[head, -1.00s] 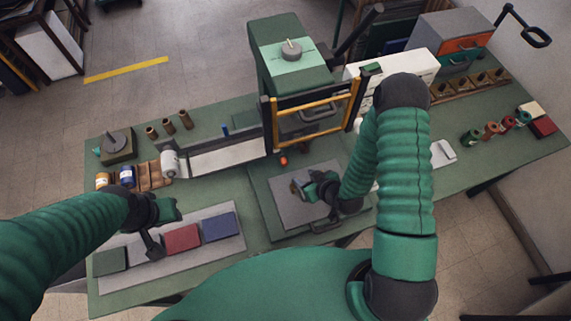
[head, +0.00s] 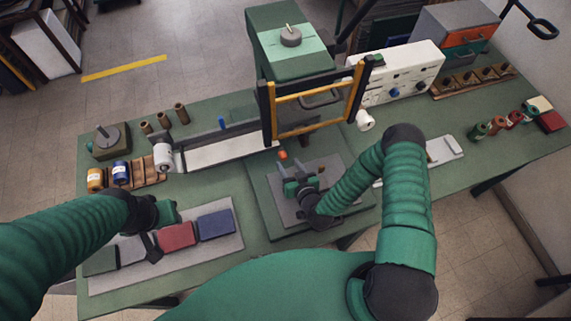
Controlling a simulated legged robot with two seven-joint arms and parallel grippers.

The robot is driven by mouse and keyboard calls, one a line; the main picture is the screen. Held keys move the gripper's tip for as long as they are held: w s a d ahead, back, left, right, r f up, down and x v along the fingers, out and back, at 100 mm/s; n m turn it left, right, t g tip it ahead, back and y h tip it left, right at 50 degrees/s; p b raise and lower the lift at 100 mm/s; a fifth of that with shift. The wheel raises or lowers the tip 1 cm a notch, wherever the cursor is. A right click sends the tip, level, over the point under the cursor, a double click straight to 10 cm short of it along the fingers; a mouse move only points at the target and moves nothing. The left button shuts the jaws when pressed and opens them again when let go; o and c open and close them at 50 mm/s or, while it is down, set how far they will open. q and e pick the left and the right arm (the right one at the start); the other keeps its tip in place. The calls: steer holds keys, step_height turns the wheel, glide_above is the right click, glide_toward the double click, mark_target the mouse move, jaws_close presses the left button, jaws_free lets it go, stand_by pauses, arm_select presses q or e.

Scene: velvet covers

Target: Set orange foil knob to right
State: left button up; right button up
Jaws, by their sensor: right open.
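A small orange knob-like piece (head: 282,155) shows at the back edge of the green press bed (head: 262,205), below the press. Its pointing direction is too small to tell. My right gripper (head: 296,186) is open over the grey plate on that bed, in front of the orange piece and apart from it. I see nothing held between its fingers. The white control panel (head: 412,66) at the right of the press has a blue knob (head: 393,92) and several small dark or green controls. My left gripper (head: 152,246) hangs over the row of coloured pads; its jaw opening is unclear.
The green press (head: 290,65) with its yellow-barred guard (head: 318,95) stands at the back middle. Green, red and blue pads lie on a grey mat (head: 225,250) at left. Several coloured rolls (head: 497,127) stand at right.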

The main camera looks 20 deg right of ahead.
mark_target(285, 159)
steer(key=shift+b+x, duration=0.5)
steer(key=shift+x, duration=1.25)
steer(key=c, duration=0.5)
jaws_close()
